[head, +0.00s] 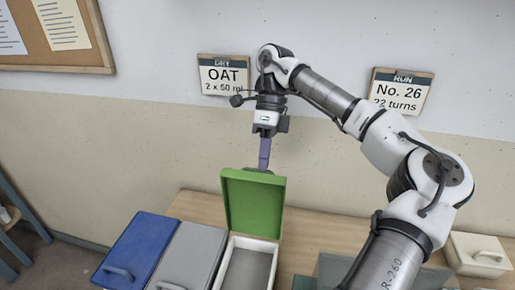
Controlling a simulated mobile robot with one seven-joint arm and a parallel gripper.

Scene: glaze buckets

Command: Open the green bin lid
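The green lid (253,206) stands raised, close to upright, at the back of its bin. The bin (229,262) is white-walled with a grey inside, and its opening faces up. My gripper (264,166) points down at the lid's top edge, with its purple-blue fingers reaching just behind that edge. A small dark part shows beside the fingertips. The fingers look like one strip from this side, so I cannot tell whether they are open or shut, or whether they touch the lid.
A blue-lidded bin (140,246) and a grey-lidded bin (192,255) stand shut to the left. A cream-lidded bin (480,250) is at the far right. My arm crosses the right side, over a grey-green surface (335,268). Bare wooden table (325,232) shows behind. Two signs hang on the wall.

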